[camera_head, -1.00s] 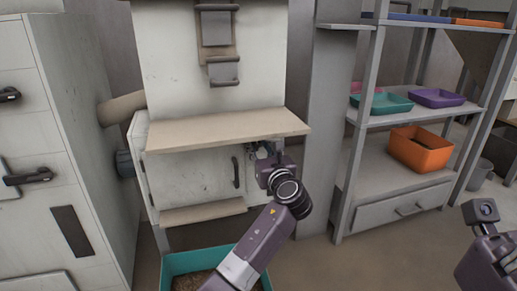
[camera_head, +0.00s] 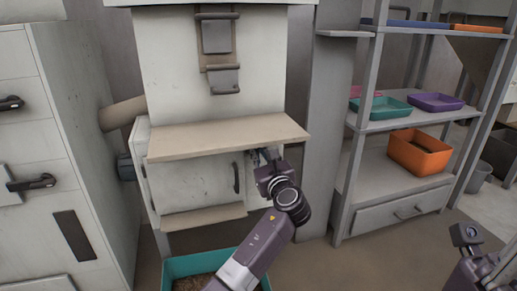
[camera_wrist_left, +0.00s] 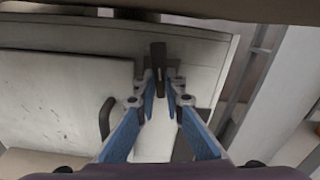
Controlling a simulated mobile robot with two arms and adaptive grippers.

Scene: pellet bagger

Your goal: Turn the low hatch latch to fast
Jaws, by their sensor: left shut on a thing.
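The low hatch (camera_head: 200,184) is a pale, worn door under the tan ledge, and it looks closed. Its dark curved pull handle (camera_head: 236,177) also shows in the left wrist view (camera_wrist_left: 106,118). The latch (camera_wrist_left: 159,70) is a dark bar near the hatch's upper right corner, upright in the left wrist view. My left gripper (camera_head: 262,157) is at that corner; in the left wrist view its blue-sided fingers (camera_wrist_left: 160,98) close on the latch from both sides. In the head view the gripper mostly hides the latch. Part of my right arm shows at the lower right, without its fingertips.
The tan ledge (camera_head: 225,136) juts out just above my left gripper. A teal bin (camera_head: 185,266) of pellets stands on the floor below the hatch. A grey post and a shelf rack (camera_head: 385,178) with trays and an orange bin (camera_head: 420,155) stand to the right.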

